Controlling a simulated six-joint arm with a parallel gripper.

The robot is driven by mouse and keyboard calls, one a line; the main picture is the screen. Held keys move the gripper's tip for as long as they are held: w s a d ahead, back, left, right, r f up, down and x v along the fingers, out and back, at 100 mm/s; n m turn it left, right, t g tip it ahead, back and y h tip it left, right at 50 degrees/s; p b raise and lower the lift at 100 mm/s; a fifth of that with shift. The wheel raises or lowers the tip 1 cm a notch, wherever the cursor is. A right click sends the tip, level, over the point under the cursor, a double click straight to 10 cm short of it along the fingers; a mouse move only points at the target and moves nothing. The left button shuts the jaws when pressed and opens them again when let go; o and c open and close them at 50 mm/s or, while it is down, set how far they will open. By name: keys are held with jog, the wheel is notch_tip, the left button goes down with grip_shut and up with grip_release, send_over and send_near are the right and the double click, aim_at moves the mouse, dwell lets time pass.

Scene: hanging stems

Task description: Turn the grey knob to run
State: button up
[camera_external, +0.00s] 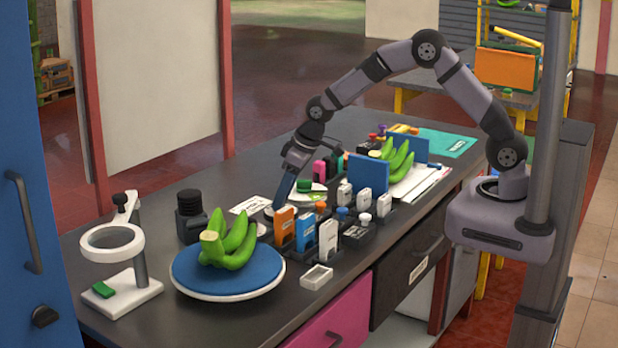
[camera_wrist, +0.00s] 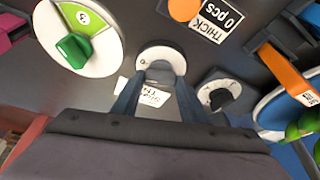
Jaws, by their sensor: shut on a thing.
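The grey knob (camera_wrist: 159,66) sits on a round white dial (camera_wrist: 160,49) in the upper middle of the wrist view. My gripper (camera_wrist: 159,76) is shut on it, one finger on each side. A dark mark shows on the dial to the left; the word "run" is not readable, so I cannot tell where the knob points. In the external view my gripper (camera_external: 279,208) reaches down to the bench left of the green knob, and its fingers hide most of the grey one.
A green knob on a white dial (camera_wrist: 75,46) is close on the left, a dial with a black knob (camera_wrist: 222,96) close on the right. Orange, blue and white upright packs (camera_external: 304,230) and a blue plate with green bananas (camera_external: 228,274) stand nearby.

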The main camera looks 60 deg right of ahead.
jog(key=n+b, duration=0.1)
jog(key=n, duration=0.1)
jog(key=n+y+b, duration=0.1)
jog(key=n+b, duration=0.1)
jog(key=shift+w+d+f+g+y, duration=0.15)
jog(key=shift+d+f+g+y, duration=0.05)
jog(key=shift+g+y, duration=0.1)
jog(key=n+b, duration=0.2)
jog(key=n, duration=0.1)
jog(key=shift+g+y, duration=0.4)
jog(key=n, duration=0.1)
jog(key=n+g, duration=0.1)
jog(key=n, duration=0.1)
jog(key=shift+w+d+r+n+y+b, duration=0.1)
jog(key=shift+w+r+n+y+b, duration=0.1)
jog(key=shift+n+y+b, duration=0.15)
jog(key=shift+n+g+p, duration=0.45)
jog(key=shift+n+g, duration=0.45)
jog(key=shift+n, duration=0.75)
jog(key=o, duration=1)
jog(key=shift+o, duration=0.2)
